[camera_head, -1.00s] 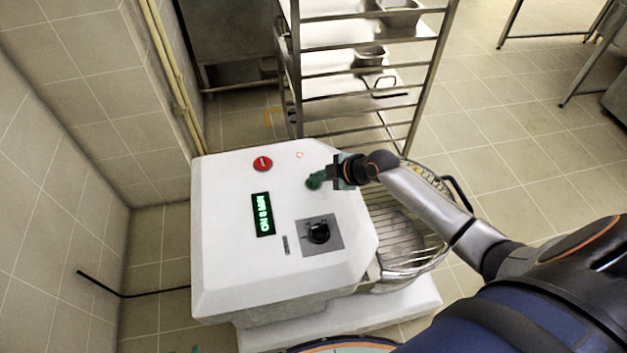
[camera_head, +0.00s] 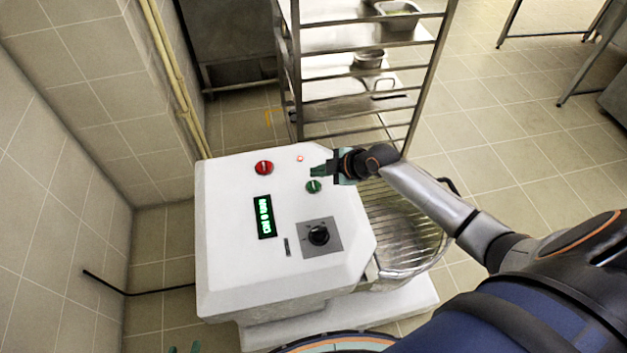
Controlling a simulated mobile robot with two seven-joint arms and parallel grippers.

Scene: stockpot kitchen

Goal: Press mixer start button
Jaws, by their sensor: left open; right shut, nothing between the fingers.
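The mixer (camera_head: 230,215) is a white machine with a control panel on top. Its round green button (camera_head: 314,186) sits near the panel's right edge and is in plain view. My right gripper (camera_head: 318,170) is shut and empty, just above the green button in the picture and apart from it as seen here. A red button (camera_head: 264,168) is further left, and a small lit red lamp (camera_head: 300,158) is near the back edge. A green-lit display (camera_head: 264,216) and a black knob (camera_head: 319,235) are also on the panel. Only the fingertips of my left gripper (camera_head: 184,349) show at the bottom edge, open.
A wire guard and bowl (camera_head: 400,225) are on the mixer's right side, under my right arm. A metal rack (camera_head: 345,105) with pans stands behind. A tiled wall (camera_head: 50,180) is on the left, with a black cable (camera_head: 130,294) near it. Open floor lies to the right.

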